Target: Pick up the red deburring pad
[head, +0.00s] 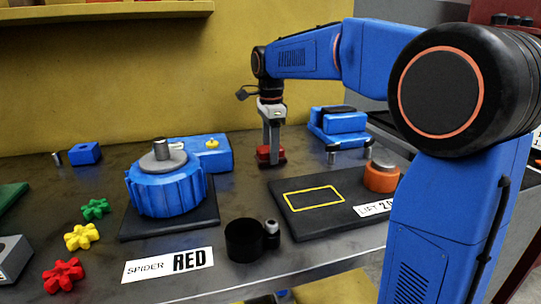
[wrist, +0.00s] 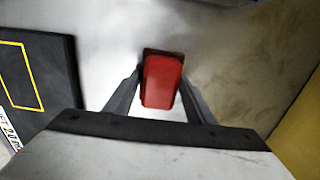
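The red deburring pad (head: 271,157) is a small red block with a dark base. It rests on the grey metal table, behind the black mat. My gripper (head: 271,146) points straight down over it. In the wrist view the pad (wrist: 162,80) lies between the two fingers of my gripper (wrist: 161,78), one finger close along each side. Whether the fingers touch the pad or leave a thin gap cannot be made out.
A black mat (head: 330,222) with a yellow outline and an orange puck (head: 381,178) lie in front right. A blue vise-like block (head: 338,125) stands behind right. A blue round fixture (head: 166,190) stands left. A black cup (head: 243,240) is near the front.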

